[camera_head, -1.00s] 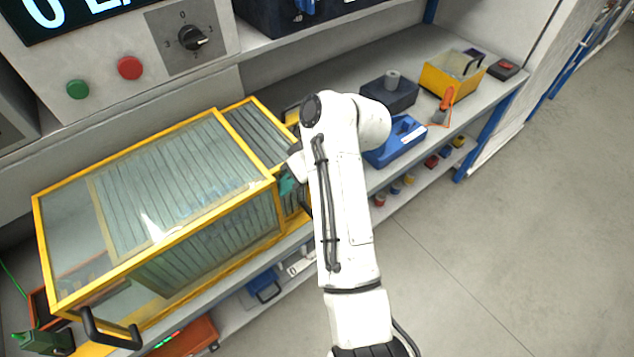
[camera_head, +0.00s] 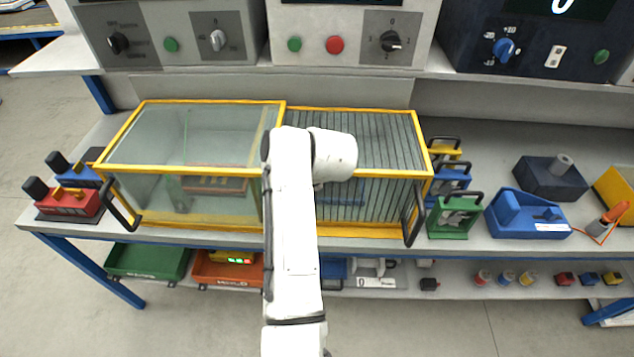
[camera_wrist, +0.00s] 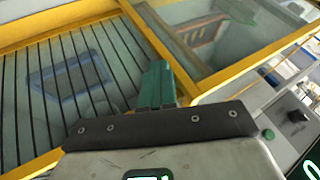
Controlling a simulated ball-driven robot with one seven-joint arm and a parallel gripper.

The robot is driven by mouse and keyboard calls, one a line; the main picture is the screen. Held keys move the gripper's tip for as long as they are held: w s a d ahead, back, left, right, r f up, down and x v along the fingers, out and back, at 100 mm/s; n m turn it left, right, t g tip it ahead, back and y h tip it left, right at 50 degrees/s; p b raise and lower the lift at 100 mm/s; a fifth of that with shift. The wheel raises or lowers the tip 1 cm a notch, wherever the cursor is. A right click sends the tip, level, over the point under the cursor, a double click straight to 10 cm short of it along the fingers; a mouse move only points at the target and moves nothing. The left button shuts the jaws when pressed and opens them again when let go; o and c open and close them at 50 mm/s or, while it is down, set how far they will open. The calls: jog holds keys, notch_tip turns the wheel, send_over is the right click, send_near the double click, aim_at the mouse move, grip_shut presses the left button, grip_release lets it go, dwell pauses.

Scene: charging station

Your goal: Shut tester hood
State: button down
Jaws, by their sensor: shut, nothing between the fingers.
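The tester hood has two yellow-framed sections on the bench. The clear glass section (camera_head: 150,150) is at the left, with a black handle (camera_head: 118,203) at its front left. The dark-slatted section (camera_head: 385,150) extends to its right, with a black handle (camera_head: 413,215) at its right end. A blue shape shows behind the slats. In the wrist view, the teal fingers of my gripper (camera_wrist: 158,84) are together and empty, in front of the slatted section (camera_wrist: 35,130) near the yellow frame. I cannot tell whether they touch it. In the head view my arm hides the gripper.
A green block (camera_head: 453,218) and blue and yellow ones stand close to the right of the hood. A blue device (camera_head: 525,215) and a dark block (camera_head: 550,178) are farther right. Red (camera_head: 70,203) and blue units stand at the left. Control panels line the back.

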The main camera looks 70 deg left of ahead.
aim_at(258, 185)
jog(key=shift+s+a, duration=0.25)
jog(key=shift+s, duration=0.4)
jog(key=shift+s+a, duration=0.25)
jog(key=shift+s, duration=0.4)
jog(key=shift+s+a, duration=0.25)
jog(key=shift+s, duration=0.4)
jog(key=shift+s, duration=0.1)
jog(key=shift+r, duration=0.1)
